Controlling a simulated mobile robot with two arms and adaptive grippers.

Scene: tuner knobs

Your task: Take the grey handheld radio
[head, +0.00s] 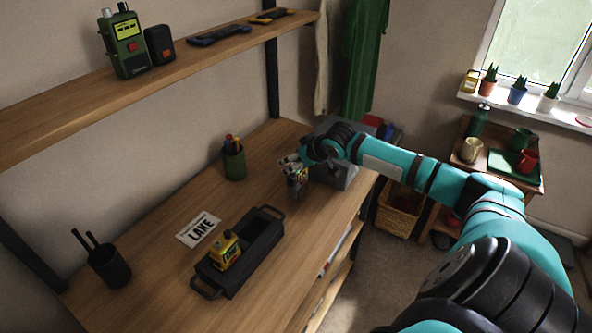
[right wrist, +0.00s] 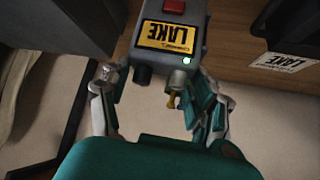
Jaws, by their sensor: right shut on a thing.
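The grey handheld radio (head: 298,182) is at the right part of the wooden table, below my right gripper (head: 293,162). In the right wrist view the radio (right wrist: 172,62) shows a yellow "LAKE" label, upside down there, a red button and knobs at its top end. My right gripper (right wrist: 155,88) is shut on the radio, with a finger on each side of its knob end. I cannot tell whether the radio touches the table. My left gripper is not in view.
A black handled tray (head: 268,240) holds a yellow radio (head: 225,252). A white "LAKE" card (head: 199,229), a green pen cup (head: 234,162) and a black cup (head: 108,267) stand nearby. A grey box (head: 338,176) is close behind my gripper. A green radio (head: 124,45) stands on the shelf.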

